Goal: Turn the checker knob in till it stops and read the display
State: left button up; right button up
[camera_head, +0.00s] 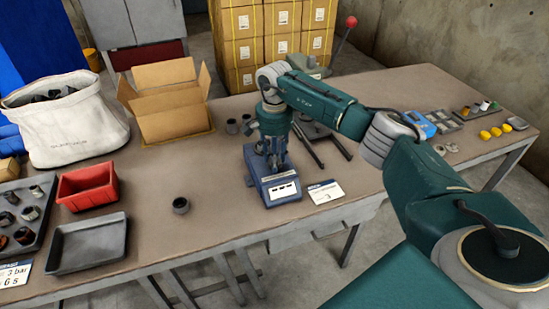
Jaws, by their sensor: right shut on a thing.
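The blue checker (254,163) stands upright on the bench near its front edge, at the middle of the head view. Its sloped front carries a pale display strip (284,190); any reading is too small to make out. My right gripper (277,165) points down over the checker's top, behind the display. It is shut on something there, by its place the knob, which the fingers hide. How far the knob is turned does not show. My left gripper is not in view.
A small white card (326,193) lies right of the checker. A dark ring-shaped part (181,205) lies to its left on clear bench. An empty grey tray (88,245), a red bin (87,187) and an open cardboard box (172,122) stand further left. Small yellow parts (490,132) lie far right.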

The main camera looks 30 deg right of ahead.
jog(key=m, duration=0.6)
jog(key=shift+m, duration=0.3)
jog(key=m, duration=0.6)
jog(key=shift+r, duration=0.1)
jog(key=m+p, duration=0.1)
jog(key=m, duration=0.5)
jog(key=shift+m, duration=0.4)
jog(key=m+p, duration=0.1)
jog(key=m, duration=0.5)
jog(key=o, duration=1.1)
